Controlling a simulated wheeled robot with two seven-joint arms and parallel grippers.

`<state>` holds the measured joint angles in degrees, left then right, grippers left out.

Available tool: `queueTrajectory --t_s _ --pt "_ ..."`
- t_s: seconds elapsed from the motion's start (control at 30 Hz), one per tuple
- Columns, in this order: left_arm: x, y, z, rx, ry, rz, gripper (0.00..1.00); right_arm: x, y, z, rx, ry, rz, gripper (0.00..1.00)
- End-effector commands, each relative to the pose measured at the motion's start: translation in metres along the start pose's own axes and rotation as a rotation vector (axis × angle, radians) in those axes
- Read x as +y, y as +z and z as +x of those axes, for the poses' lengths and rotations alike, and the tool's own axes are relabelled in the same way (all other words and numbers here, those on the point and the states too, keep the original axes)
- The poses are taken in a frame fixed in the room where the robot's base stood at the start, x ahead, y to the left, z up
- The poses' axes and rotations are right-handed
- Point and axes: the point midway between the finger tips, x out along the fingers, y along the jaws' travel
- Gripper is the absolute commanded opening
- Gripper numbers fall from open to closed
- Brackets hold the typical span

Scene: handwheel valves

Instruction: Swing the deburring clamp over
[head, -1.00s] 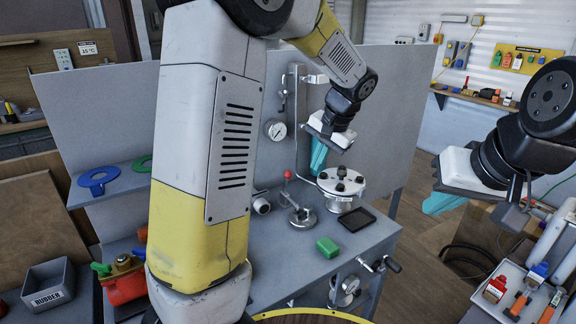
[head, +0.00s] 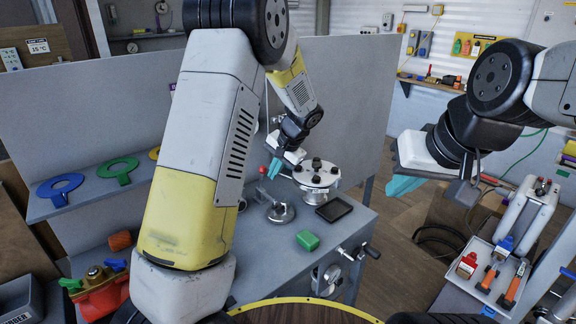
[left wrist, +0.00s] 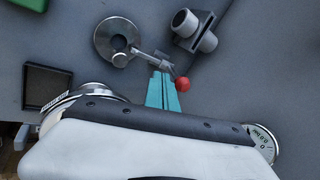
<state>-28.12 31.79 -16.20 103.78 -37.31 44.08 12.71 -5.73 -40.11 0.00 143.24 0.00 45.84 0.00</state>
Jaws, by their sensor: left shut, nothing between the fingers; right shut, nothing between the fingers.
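The clamp, a metal lever with a red ball knob (head: 263,169) and a round grey foot (head: 280,212), stands on the grey bench (head: 345,240). In the left wrist view its round foot (left wrist: 113,36) lies at top left and its red ball (left wrist: 183,84) near the middle. My left gripper (head: 276,168) is shut and empty, its teal fingers just beside the ball. In the left wrist view the fingertips (left wrist: 163,78) lie left of the ball, over the lever's end; I cannot tell if they touch. My right gripper (head: 392,188) is shut and empty, away from the bench.
A white round flange fixture (head: 316,176) stands close right of the left gripper. A black tray (head: 335,209) and green block (head: 308,240) lie on the bench. A grey panel (head: 345,90) rises behind. A tool tray (head: 480,262) is at right. My left arm hides part of the bench.

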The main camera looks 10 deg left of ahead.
Motion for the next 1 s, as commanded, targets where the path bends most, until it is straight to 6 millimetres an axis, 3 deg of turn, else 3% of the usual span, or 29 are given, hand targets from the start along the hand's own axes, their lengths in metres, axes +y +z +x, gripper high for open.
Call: queueTrajectory --t_s 0.2,0.63,1.0 --pt "-0.013 -0.002 0.004 0.0 0.001 0.001 0.0 0.0 0.0 0.0 0.0 0.0 0.0 0.0" --pt "-0.015 -0.002 0.003 -0.002 0.009 0.001 0.0 0.0 0.0 0.0 0.0 0.0 0.0 0.0" --pt "-0.03 -0.006 0.004 -0.032 0.116 0.004 0.0 0.0 0.0 0.0 0.0 0.0 0.0 0.0"
